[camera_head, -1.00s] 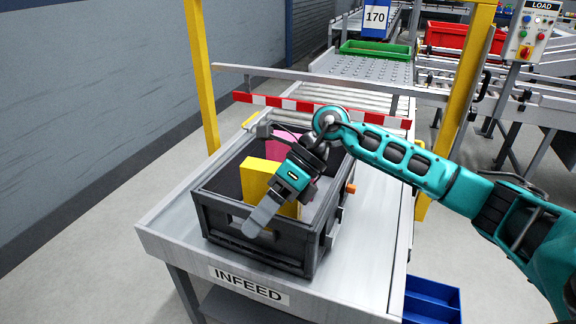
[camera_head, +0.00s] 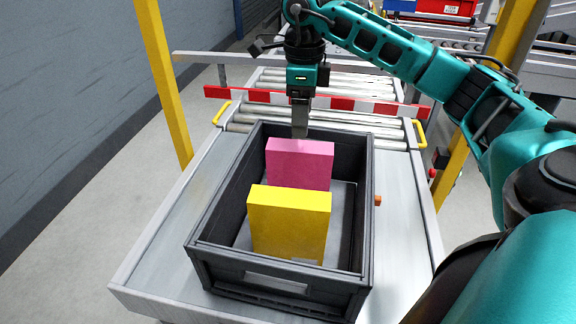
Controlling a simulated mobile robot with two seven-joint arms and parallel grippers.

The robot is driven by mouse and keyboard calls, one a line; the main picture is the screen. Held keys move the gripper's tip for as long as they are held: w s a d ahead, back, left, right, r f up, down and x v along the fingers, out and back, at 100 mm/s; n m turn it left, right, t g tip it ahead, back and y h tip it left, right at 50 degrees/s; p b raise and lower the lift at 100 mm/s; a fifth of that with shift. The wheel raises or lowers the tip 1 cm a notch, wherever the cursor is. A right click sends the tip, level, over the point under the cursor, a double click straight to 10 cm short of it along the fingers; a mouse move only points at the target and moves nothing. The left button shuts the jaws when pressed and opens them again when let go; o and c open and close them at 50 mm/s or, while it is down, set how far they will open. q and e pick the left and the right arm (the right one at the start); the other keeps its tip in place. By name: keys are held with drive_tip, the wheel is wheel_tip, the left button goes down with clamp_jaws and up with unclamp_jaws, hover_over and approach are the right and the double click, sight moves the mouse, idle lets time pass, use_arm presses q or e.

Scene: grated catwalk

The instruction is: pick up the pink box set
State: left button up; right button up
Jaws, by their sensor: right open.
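The pink box (camera_head: 299,163) stands upright in the rear part of a dark grey crate (camera_head: 277,283). A yellow box (camera_head: 289,222) stands upright in front of it and hides its lower part. My right gripper (camera_head: 300,133) points down just above the top edge of the pink box, near its middle. It is open, though its fingers line up edge-on and the gap between them does not show. I cannot tell from this view whether the fingers touch the box. My left gripper is not in view.
The crate stands on a metal infeed table (camera_head: 152,249). Behind it are rollers (camera_head: 262,117) and a red-and-white striped bar (camera_head: 360,104). Yellow posts (camera_head: 163,85) rise at both sides. The crate floor has bare room right of the boxes.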

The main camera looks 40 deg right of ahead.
sight(300, 161)
drive_tip(key=f, duration=0.6)
drive_tip(key=shift+s, duration=0.25)
drive_tip(key=shift+w+a+f, duration=0.1)
drive_tip(key=shift+f, duration=1.4)
drive_tip(key=shift+w+a+f, duration=0.1)
drive_tip(key=shift+f, duration=1.4)
drive_tip(key=shift+c, duration=0.3)
clamp_jaws()
drive_tip(key=shift+r, duration=0.1)
